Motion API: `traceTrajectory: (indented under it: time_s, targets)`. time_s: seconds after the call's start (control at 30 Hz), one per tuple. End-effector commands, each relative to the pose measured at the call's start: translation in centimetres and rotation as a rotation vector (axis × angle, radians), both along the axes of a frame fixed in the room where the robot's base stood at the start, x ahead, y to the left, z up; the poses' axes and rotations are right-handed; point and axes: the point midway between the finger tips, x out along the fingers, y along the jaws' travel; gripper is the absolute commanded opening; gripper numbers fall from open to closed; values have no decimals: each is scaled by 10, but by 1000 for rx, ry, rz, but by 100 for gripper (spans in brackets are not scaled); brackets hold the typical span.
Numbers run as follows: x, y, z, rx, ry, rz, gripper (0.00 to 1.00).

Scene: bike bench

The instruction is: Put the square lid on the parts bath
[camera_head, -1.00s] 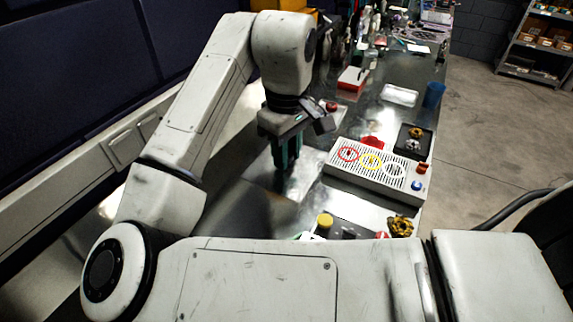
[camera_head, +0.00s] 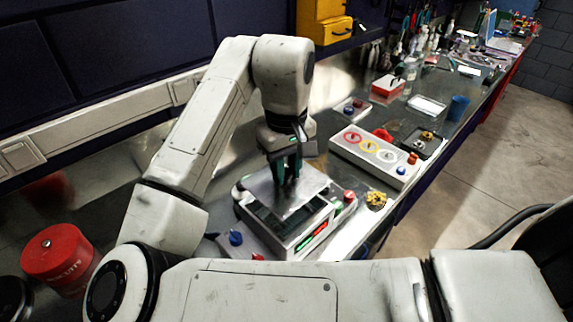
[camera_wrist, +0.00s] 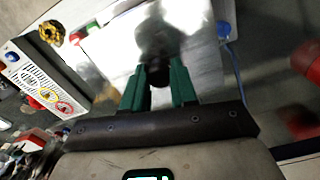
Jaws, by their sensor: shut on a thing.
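My gripper (camera_head: 287,178) is shut on the square lid (camera_head: 312,186), a shiny flat metal plate. In the wrist view the green fingers (camera_wrist: 158,82) close around a dark knob in the middle of the lid (camera_wrist: 110,50). The parts bath (camera_head: 292,243) is a pale box with a dark opening, directly under and nearer than the lid. The lid overlaps its far part, and a dark strip of the opening shows along the near side. I cannot tell whether the lid touches the rim.
A blue knob (camera_head: 236,238) is left of the bath, and red and green buttons are at its right. A golden part (camera_head: 376,199) lies to the right. A white panel with coloured rings (camera_head: 372,155) stands behind. A red canister (camera_head: 60,255) is at the left.

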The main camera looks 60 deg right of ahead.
Motion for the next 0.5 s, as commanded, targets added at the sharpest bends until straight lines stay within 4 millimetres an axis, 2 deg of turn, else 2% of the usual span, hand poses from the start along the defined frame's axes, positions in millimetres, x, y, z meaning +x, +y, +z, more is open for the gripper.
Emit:
traceTrajectory:
  time_s: [0.5]
  targets:
    - [0, 0, -33, 1, 0, -1, 0]
